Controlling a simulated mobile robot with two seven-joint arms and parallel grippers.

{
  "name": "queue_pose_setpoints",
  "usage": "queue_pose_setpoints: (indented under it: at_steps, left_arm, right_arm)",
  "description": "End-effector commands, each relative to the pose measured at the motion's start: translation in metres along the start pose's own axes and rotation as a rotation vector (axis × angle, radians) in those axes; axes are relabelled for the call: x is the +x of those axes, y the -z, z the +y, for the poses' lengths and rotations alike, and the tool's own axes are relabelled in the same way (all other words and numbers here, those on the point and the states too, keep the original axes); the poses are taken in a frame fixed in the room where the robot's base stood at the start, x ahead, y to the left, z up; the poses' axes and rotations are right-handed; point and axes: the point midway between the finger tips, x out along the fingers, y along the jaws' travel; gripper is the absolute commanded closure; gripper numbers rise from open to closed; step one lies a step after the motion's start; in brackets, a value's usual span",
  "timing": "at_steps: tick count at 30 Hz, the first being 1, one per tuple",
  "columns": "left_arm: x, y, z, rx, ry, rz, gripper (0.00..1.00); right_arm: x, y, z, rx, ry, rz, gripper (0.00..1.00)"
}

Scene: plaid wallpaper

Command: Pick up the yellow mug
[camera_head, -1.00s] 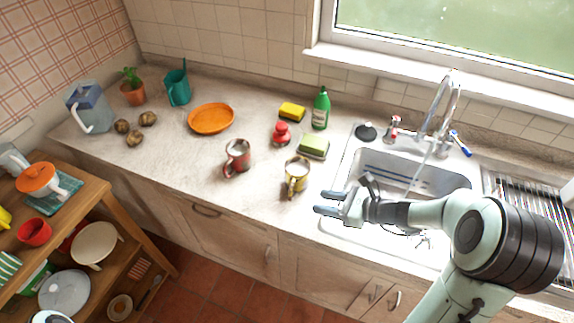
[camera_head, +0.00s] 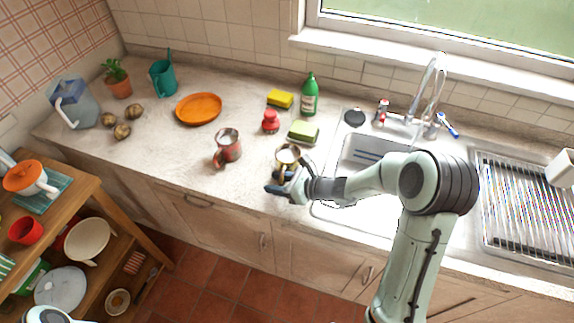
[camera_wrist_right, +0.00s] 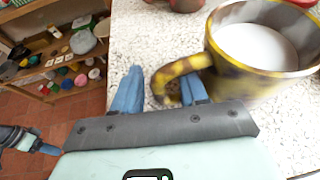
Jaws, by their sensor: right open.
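The yellow mug (camera_head: 287,156), mottled with brown and holding something white, stands upright on the counter left of the sink. In the right wrist view the mug (camera_wrist_right: 262,70) fills the upper right, its handle pointing left. My right gripper (camera_head: 279,184) is at the near side of the mug. In the wrist view its blue fingers (camera_wrist_right: 161,90) are open, with the handle's lower end between them; I cannot tell whether they touch it. My left gripper (camera_wrist_right: 38,145) shows small at the wrist view's left edge, its opening unclear.
A red mug (camera_head: 228,146) stands left of the yellow one. The sink (camera_head: 365,150) lies right. The counter's front edge is close to my right gripper.

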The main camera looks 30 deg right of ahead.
Motion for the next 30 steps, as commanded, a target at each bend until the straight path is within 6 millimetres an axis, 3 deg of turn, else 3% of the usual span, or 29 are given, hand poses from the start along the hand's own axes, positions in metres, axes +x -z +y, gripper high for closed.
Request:
queue_pose_setpoints:
  at_steps: [8, 12, 30]
  left_arm:
    - [-0.0002, 0.0002, 0.0001, 0.000, 0.000, 0.000, 0.57]
    - [-0.0002, 0.0002, 0.0001, 0.000, 0.000, 0.000, 0.57]
    - [-0.0013, 0.0008, 0.0007, 0.000, 0.000, 0.001, 0.57]
  right_arm:
    - [0.0049, 0.0001, 0.0002, 0.001, 0.000, 0.001, 0.57]
    - [0.0046, 0.0001, 0.0002, 0.001, 0.000, 0.001, 1.00]
    - [0.0029, -0.0055, -0.0003, -0.004, 0.000, -0.003, 1.00]
